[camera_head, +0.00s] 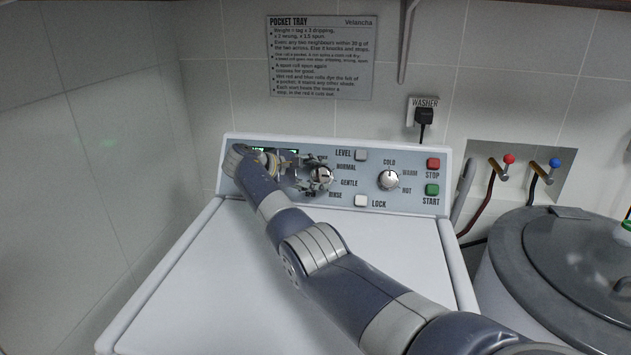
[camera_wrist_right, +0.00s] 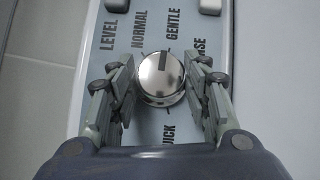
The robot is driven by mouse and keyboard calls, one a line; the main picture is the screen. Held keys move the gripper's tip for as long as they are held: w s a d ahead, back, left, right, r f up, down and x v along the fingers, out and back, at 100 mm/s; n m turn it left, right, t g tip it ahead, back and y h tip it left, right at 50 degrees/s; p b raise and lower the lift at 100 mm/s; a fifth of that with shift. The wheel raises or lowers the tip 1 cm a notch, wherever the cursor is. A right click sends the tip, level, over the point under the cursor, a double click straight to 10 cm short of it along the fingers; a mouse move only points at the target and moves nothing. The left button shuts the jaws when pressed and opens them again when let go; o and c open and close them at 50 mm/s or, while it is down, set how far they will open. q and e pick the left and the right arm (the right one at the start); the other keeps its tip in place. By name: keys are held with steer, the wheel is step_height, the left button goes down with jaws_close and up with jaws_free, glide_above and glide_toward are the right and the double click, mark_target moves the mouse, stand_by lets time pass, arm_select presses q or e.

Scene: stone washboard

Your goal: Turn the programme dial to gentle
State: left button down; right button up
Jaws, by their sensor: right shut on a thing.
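The programme dial (camera_head: 323,174) is a round chrome knob on the washer's control panel. It shows fully in the right wrist view (camera_wrist_right: 160,80), with the words NORMAL, GENTLE and others around it. Its dark pointer line points up in that view, between NORMAL and GENTLE and closer to the start of GENTLE (camera_wrist_right: 175,27). My right gripper (camera_head: 307,175) reaches the dial from the left in the head view. Its two fingers (camera_wrist_right: 161,90) are shut on opposite sides of the dial. My left gripper is not in view.
A second knob (camera_head: 388,179) for temperature sits to the right, with red STOP (camera_head: 433,164) and green START (camera_head: 432,190) buttons beyond it. Pale buttons by LEVEL (camera_head: 361,155) and LOCK (camera_head: 361,201) lie close to the dial. The white washer lid (camera_head: 215,275) is bare.

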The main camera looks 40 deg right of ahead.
steer(key=shift+f+m+y, duration=0.1)
steer(key=shift+m+y, duration=0.2)
steer(key=shift+m, duration=0.2)
steer(key=shift+g+b, duration=0.3)
steer(key=o, duration=1.1)
steer(key=shift+c, duration=0.2)
steer(key=v, duration=1.2)
steer(key=shift+d, duration=0.15)
